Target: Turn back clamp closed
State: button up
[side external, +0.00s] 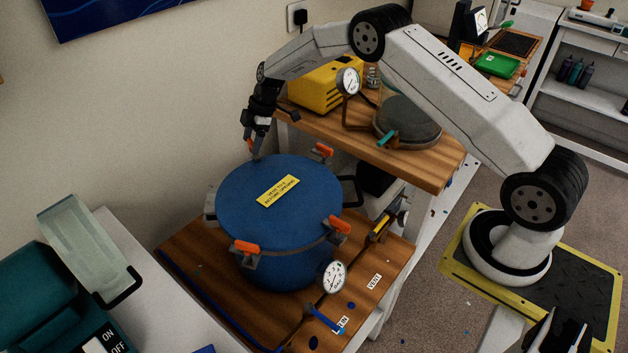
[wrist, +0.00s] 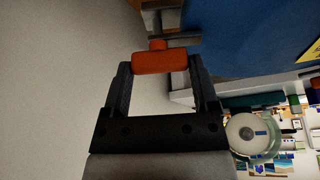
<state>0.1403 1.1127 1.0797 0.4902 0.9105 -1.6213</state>
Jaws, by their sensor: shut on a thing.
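The blue pressure pot (side external: 275,205) stands on the lower wooden shelf with its lid on and a yellow label on top. It also shows in the wrist view (wrist: 235,35). The back clamp has an orange handle (wrist: 160,62), which lies across between my fingers beside the pot's rim. In the side view this clamp is mostly hidden by my gripper (side external: 253,150) at the pot's back left. In the wrist view my gripper (wrist: 163,75) is shut on the orange handle. Whether the clamp is fully closed is hard to tell.
Other orange-handled clamps (side external: 323,150) (side external: 340,225) (side external: 246,247) sit around the pot's rim. A pressure gauge (side external: 333,277) is at the front. The upper wooden bench (side external: 430,165) carries a yellow pump (side external: 325,85) and a round grey vessel (side external: 408,122). The wall is close behind.

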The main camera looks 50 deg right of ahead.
jog(key=o, duration=1.1)
jog(key=shift+r, duration=0.15)
jog(key=shift+v, duration=3.8)
jog(key=s+a+r+m+h, duration=0.1)
jog(key=s+m, duration=0.3)
jog(key=s, duration=0.6)
jog(key=s+a+m+h, duration=0.1)
jog(key=s+m, duration=0.4)
jog(key=s, duration=0.6)
jog(key=s+a+r+m+h, duration=0.1)
jog(key=s+m, duration=0.3)
jog(key=s, duration=0.7)
jog(key=shift+a+r+m+t+h, duration=0.2)
jog(key=shift+a+h, duration=0.1)
jog(key=shift+a, duration=0.15)
jog(key=shift+a+r+m+t+h, duration=0.1)
jog(key=shift+a+t+h, duration=0.1)
jog(key=shift+a+h, duration=0.15)
